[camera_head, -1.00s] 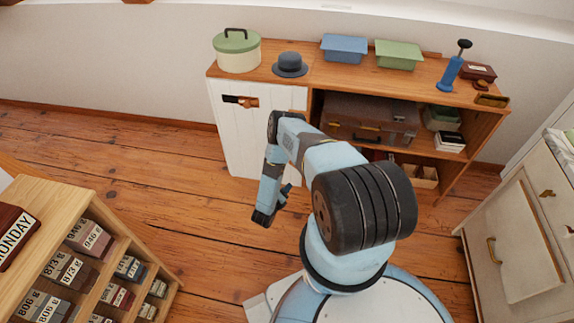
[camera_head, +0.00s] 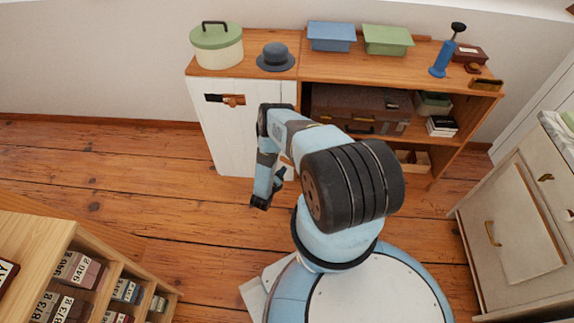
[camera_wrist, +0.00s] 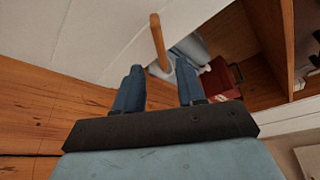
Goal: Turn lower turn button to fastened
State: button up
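The white cabinet door (camera_head: 225,132) is at the left of the wooden cabinet. A wooden turn button (camera_head: 233,100) beside a dark strip shows near the door's top. In the wrist view a wooden bar (camera_wrist: 159,42), seemingly the lower turn button, stands upright in the picture against the white door (camera_wrist: 85,35), near its edge. My gripper (camera_wrist: 160,78) is open, its two blue fingers apart. The bar lies beyond the fingertips, roughly in line with the gap; whether it touches them I cannot tell. In the head view my arm hides the door's lower right part.
The cabinet's open shelves hold a brown suitcase (camera_head: 362,108) and books (camera_head: 442,126). A dark red object (camera_wrist: 220,78) shows right of the fingers in the wrist view. A wooden rack (camera_head: 50,236) stands lower left, a drawer unit (camera_head: 515,215) at right. The floor left of my arm is clear.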

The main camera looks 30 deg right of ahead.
aim_at(288, 162)
jog(key=x, duration=0.7)
jog(key=shift+a, duration=0.1)
grip_shut()
dwell(0.3)
